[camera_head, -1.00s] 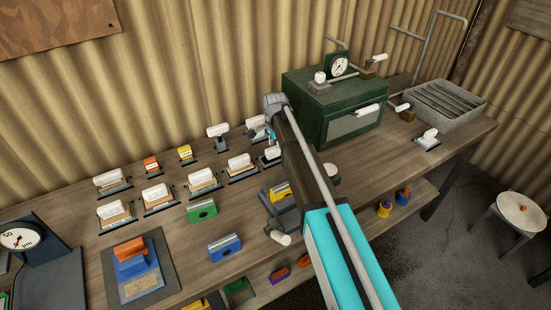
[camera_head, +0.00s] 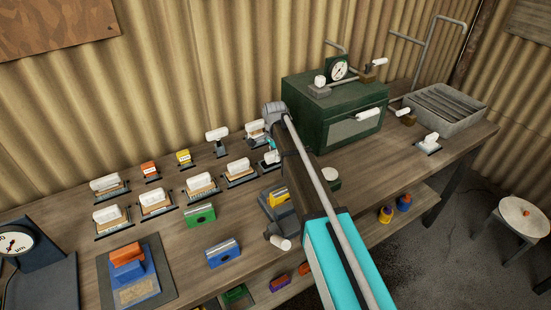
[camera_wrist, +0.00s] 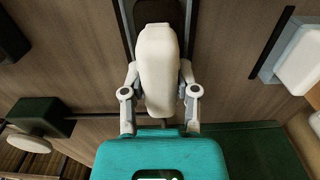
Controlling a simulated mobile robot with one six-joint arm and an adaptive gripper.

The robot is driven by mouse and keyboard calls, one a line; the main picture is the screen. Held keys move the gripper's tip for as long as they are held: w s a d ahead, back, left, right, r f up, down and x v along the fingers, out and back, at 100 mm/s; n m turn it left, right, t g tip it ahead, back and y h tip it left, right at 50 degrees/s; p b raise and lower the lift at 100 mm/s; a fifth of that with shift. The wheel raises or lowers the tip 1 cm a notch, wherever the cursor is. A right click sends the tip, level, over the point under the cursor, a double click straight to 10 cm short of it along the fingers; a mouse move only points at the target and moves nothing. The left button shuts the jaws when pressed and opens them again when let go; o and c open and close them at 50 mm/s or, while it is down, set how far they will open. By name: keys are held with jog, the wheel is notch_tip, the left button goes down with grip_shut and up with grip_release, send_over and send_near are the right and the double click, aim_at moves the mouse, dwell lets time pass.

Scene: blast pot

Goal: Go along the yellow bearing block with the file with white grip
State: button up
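A yellow block (camera_head: 279,196), which looks like the yellow bearing block, sits in a dark grey clamp with a white-ended handle (camera_head: 281,242) in the head view. Several white-gripped tools stand in rows on the bench. My gripper (camera_wrist: 159,72) has its fingers on either side of one white grip (camera_wrist: 158,60) in the wrist view, very near or touching its sides. I cannot tell whether they are shut on it. That tool stands on a dark holder; in the head view its white grip (camera_head: 272,157) is partly hidden by my arm.
Other white-grip tools (camera_head: 238,167) stand close on the left. Green (camera_head: 201,214) and blue (camera_head: 223,252) blocks lie in front. A dark green cabinet (camera_head: 340,130) stands to the right, with a grey slotted tray (camera_head: 446,105) beyond it.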

aim_at(274, 151)
grip_shut()
jog(key=shift+r, duration=0.15)
jog(key=shift+r+p, duration=2.25)
jog(key=shift+p, duration=0.2)
notch_tip(274, 151, up, 13)
jog(key=p, duration=1.3)
jog(key=shift+r, duration=0.15)
jog(key=shift+a, duration=0.15)
